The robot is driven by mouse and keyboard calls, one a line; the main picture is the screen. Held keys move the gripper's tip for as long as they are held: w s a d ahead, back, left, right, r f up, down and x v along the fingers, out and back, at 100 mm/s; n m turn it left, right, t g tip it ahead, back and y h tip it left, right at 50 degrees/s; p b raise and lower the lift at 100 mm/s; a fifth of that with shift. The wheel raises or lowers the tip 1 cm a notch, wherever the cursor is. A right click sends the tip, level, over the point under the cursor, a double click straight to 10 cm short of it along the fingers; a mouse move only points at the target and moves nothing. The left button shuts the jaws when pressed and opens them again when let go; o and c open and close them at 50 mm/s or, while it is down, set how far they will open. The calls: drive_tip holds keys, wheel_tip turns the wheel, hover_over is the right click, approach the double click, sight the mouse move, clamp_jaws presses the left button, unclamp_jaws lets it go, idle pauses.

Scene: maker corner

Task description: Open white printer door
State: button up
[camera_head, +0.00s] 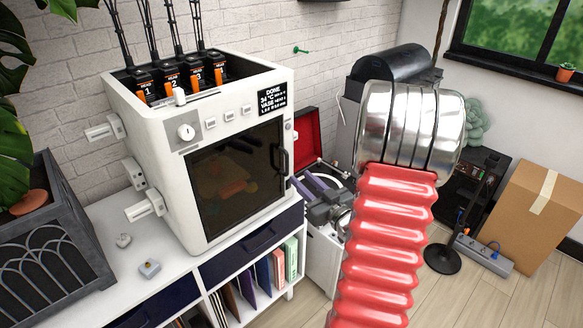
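The white printer (130,130) stands on a white cabinet at the left. Its door (238,180) has a dark see-through pane and looks shut, flush with the front. A dark upright handle (283,158) is on the door's right edge. Something orange-brown shows dimly behind the pane. My red ribbed arm with a shiny metal section rises to the right of the printer, apart from the door in the picture. My gripper's fingers do not show in this view.
The white cabinet (75,268) holds upright books and drawers below the printer. A planter (45,240) stands at the left. An open red-lined case (307,138) lies right of the printer. A cardboard box (535,215) and power strip (484,255) are on the right floor.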

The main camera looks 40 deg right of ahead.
drive_tip(key=w+d, duration=0.1)
drive_tip(key=w, duration=0.6)
drive_tip(key=shift+w+d, duration=0.2)
drive_tip(key=shift+w, duration=0.15)
drive_tip(key=shift+c, duration=0.2)
clamp_jaws()
